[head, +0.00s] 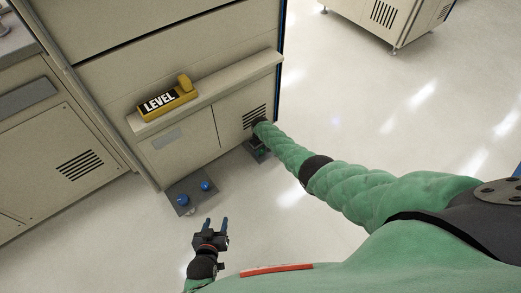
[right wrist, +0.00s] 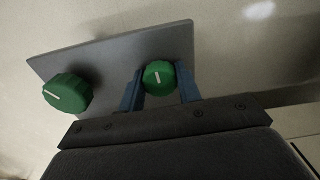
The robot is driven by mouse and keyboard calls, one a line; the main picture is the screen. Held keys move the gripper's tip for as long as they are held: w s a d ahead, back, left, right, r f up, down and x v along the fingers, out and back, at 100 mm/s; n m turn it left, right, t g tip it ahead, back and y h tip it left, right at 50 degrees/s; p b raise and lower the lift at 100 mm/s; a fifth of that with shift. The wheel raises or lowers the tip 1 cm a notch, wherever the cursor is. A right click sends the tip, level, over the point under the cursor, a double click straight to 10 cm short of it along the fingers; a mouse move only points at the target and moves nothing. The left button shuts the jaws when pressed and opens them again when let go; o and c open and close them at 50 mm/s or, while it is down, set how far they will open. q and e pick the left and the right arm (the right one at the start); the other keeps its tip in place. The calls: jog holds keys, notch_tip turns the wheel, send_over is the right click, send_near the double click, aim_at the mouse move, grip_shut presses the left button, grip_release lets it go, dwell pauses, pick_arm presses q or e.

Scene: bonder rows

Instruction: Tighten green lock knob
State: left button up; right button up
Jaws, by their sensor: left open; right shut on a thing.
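Two green knobs stand on a grey plate (right wrist: 112,58) in the right wrist view. My right gripper (right wrist: 160,85) has its blue fingers on either side of the right green knob (right wrist: 158,75) and is shut on it. That knob's white line points nearly straight up in the picture. The other green knob (right wrist: 67,93) is to the left, apart from the fingers, with its white line slanted. My left gripper (head: 211,225) is open and empty above the floor.
A grey plate (head: 178,196) with two blue knobs (head: 205,186) lies at the cabinet's left foot, close to my left gripper. A yellow level (head: 168,100) rests on the cabinet ledge (head: 215,92). The floor to the right is clear up to another cabinet (head: 388,17).

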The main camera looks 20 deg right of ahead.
dwell(0.3)
jog(key=o, duration=1)
jog(key=shift+c, duration=0.2)
pick_arm(q)
jog(key=shift+s+f, duration=0.1)
pick_arm(e)
jog(key=shift+r, duration=0.2)
notch_tip(320, 180, up, 2)
jog(key=shift+r+p, duration=0.1)
jog(key=shift+p, duration=0.55)
notch_tip(320, 180, up, 4)
jog(key=shift+f+p, duration=0.1)
jog(key=shift+p, duration=0.7)
pick_arm(q)
jog(key=s+a+f+g, duration=0.1)
jog(key=s+f+g, duration=0.3)
jog(key=s+f, duration=0.4)
jog(key=shift+s+y, duration=0.35)
jog(key=shift+y, duration=0.05)
pick_arm(e)
jog(key=shift+r, duration=0.65)
